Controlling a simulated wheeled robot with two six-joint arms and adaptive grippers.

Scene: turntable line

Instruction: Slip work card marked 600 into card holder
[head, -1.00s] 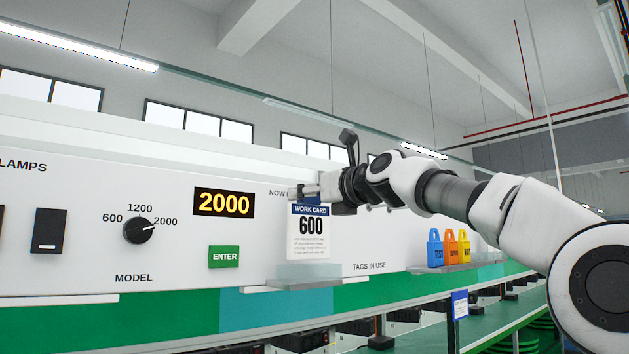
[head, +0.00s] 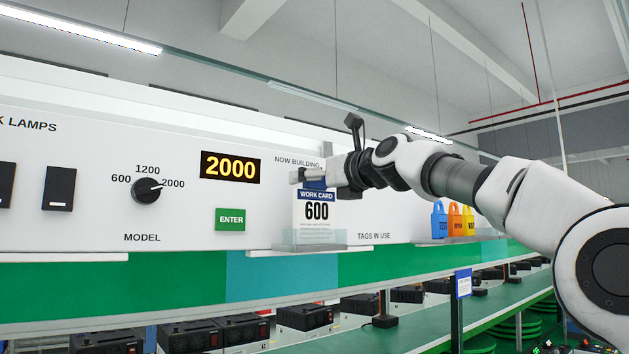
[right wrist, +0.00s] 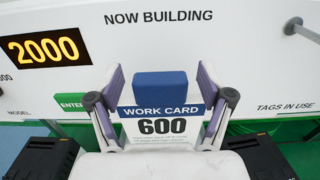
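The work card (head: 316,211) marked 600 is white with a blue header and stands upright against the panel under NOW BUILDING. Its lower part is behind the clear front of the card holder (head: 292,240). The right wrist view shows the card (right wrist: 161,127) with a blue grip block (right wrist: 160,88) at its top. My right gripper (head: 308,176) is at the card's top. In the right wrist view its fingers (right wrist: 161,76) are spread on both sides of the blue block, with gaps between. My left gripper is not in view.
The panel has a 2000 display (head: 231,168), a model knob (head: 147,190) pointing at 2000 and a green ENTER button (head: 230,219). Blue, orange and yellow tags (head: 439,220) hang at the right. Black units (head: 305,317) stand below the panel.

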